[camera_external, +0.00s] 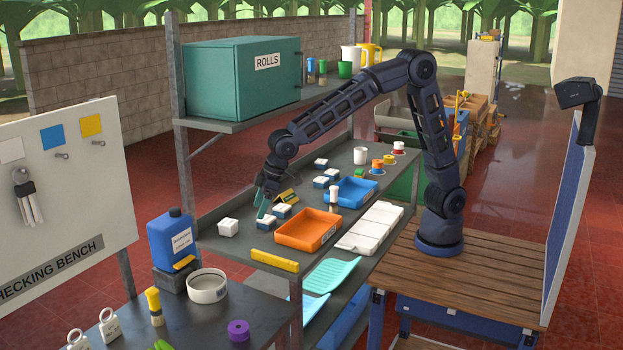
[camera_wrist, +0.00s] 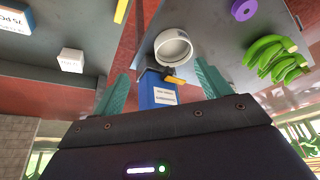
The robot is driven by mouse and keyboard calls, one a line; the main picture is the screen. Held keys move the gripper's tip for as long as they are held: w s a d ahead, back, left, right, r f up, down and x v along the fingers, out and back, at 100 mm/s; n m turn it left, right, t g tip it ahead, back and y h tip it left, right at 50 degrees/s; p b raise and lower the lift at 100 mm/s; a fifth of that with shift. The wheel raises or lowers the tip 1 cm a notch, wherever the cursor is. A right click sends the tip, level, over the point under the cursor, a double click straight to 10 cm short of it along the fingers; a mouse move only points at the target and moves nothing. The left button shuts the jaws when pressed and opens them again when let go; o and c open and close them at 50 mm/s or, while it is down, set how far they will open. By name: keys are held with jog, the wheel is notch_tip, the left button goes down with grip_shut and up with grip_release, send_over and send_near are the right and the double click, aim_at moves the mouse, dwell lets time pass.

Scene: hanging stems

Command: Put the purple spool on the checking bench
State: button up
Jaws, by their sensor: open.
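The purple spool (camera_external: 238,331) lies on the grey top of the checking bench (camera_external: 205,325), near its right edge. It also shows at the top of the wrist view (camera_wrist: 244,9), partly cut off by the frame edge. My gripper (camera_external: 264,203) is over the left part of the middle shelf, near some small white-topped blocks, well apart from the spool. In the wrist view its two teal fingers (camera_wrist: 163,85) are spread, with nothing held between them.
Green bananas (camera_wrist: 270,57) lie there too. The shelf holds an orange tray (camera_external: 300,243) and a blue tray. The teal ROLLS cabinet (camera_external: 240,78) stands above.

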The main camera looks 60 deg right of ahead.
jog(key=s+d+r+m, duration=0.1)
jog(key=d+r, duration=0.3)
jog(key=d, duration=0.7)
jog(key=s+d+r+m+h, duration=0.1)
jog(key=d+r+m, duration=0.15)
jog(key=d, duration=0.85)
jog(key=d+r+m, duration=0.1)
jog(key=d+r, duration=0.3)
jog(key=d, duration=0.7)
jog(key=s+d+f+m+t+h, duration=0.1)
jog(key=s+d+f+m+h, duration=0.1)
jog(key=s+d, duration=1.8)
jog(key=shift+s+d+f+m, duration=0.4)
jog(key=shift+d+f+m, duration=0.1)
jog(key=shift+d+m, duration=0.55)
